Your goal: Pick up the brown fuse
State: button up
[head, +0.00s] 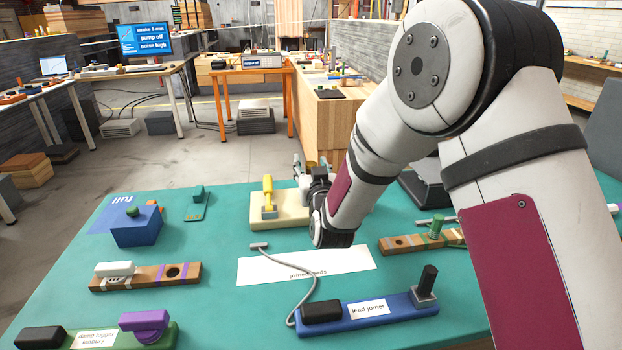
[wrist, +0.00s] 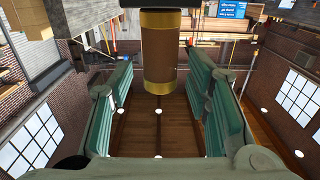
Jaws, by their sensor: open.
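In the wrist view a brown cylinder with gold bands, which looks like the brown fuse (wrist: 160,64), stands at the top middle. My gripper (wrist: 158,82) is open, with one green-padded finger on each side of the fuse. Gaps show between the fuse and both pads, and the fuse's far end is cut off by a dark shape at the top edge. In the head view my gripper (head: 308,172) is beyond my wrist, above the back of the teal table, and mostly hidden. I cannot make out the fuse there.
On the teal table (head: 205,245) are a cream block with a yellow part (head: 285,222), a blue lead joiner (head: 376,312), a grey cable (head: 312,270), a blue box (head: 137,230) and a brown bar with a hole (head: 150,279). A striped bar (head: 398,244) lies right of my wrist.

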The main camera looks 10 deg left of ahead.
jog(key=shift+w, duration=0.2)
grip_shut()
jog(key=shift+r, duration=0.15)
